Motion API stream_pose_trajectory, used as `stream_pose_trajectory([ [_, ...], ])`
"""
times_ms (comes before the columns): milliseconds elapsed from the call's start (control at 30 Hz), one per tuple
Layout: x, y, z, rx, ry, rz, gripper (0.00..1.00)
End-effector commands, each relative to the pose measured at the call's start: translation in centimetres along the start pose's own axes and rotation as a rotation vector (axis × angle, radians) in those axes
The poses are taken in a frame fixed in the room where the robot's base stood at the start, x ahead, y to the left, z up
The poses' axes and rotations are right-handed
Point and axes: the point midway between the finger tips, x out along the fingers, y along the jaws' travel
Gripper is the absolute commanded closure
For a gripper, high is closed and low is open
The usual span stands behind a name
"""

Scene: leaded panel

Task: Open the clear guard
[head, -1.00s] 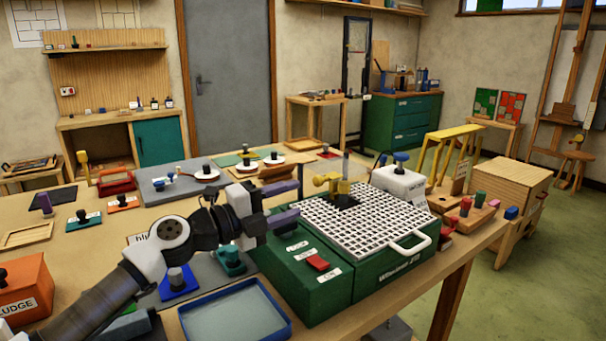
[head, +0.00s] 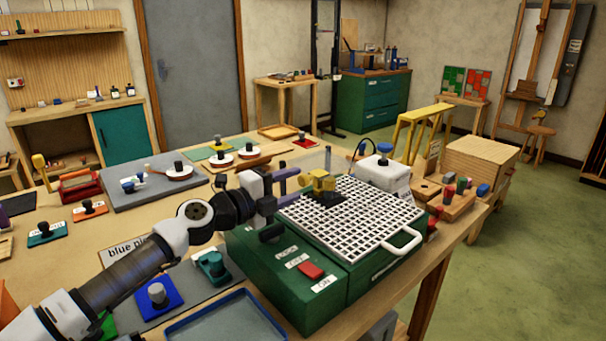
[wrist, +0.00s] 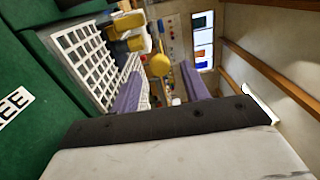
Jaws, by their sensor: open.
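The green grinder box (head: 300,275) stands at the table's right end with a white grid top (head: 375,228). A yellow part (head: 321,181) on a black base sits at the grid's far left, and also shows at the top of the wrist view (wrist: 125,28). A thin pale see-through upright (head: 327,158) stands behind it; it may be the clear guard, but its outline is hard to make out. My gripper (head: 303,181) is open, left of the yellow part. In the wrist view its purple fingers (wrist: 163,80) are apart with nothing clearly held.
A red switch (head: 311,271) is on the box's front left, and a white handle (head: 402,243) at the grid's right edge. A white unit (head: 384,172) with a blue knob stands behind the grid. A blue-rimmed tray (head: 180,330) lies in front. Floor at right is clear.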

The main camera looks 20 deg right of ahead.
Motion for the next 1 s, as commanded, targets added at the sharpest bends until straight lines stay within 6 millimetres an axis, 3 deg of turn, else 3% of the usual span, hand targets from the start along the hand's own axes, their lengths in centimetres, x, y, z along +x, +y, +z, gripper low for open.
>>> stream_pose_trajectory([
  [100,2.0,-0.2,-0.1,-0.001,0.002,0.0,0.54],
  [233,3.4,-0.1,0.0,-0.001,0.0,0.0,0.54],
  [633,4.0,0.1,0.0,0.0,-0.001,0.0,0.54],
  [1000,4.0,0.1,0.0,0.0,-0.001,0.0,1.0],
])
